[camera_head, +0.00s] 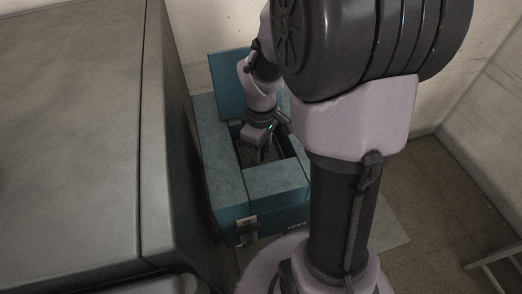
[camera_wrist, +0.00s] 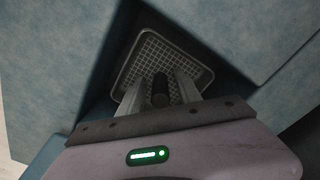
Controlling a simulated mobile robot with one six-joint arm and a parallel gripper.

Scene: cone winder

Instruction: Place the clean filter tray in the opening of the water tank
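The blue water tank (camera_head: 250,182) stands on the floor with its lid (camera_head: 228,82) raised at the back. The filter tray (camera_wrist: 143,50) is a grey grid with a pale rim and a dark upright handle (camera_wrist: 160,88). It sits inside the tank opening, seen in the wrist view; whether it is fully seated I cannot tell. My gripper (camera_wrist: 159,92) reaches down into the opening. Its two fingers are on either side of the handle, with a visible gap on each side. In the head view my gripper (camera_head: 257,152) partly hides the tray.
A large grey machine top (camera_head: 70,120) fills the left, close beside the tank. Walls stand behind and to the right. The tank's blue walls (camera_wrist: 50,60) closely surround the gripper. Floor (camera_head: 420,190) is open at right, with a pale metal frame (camera_head: 500,262) at the edge.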

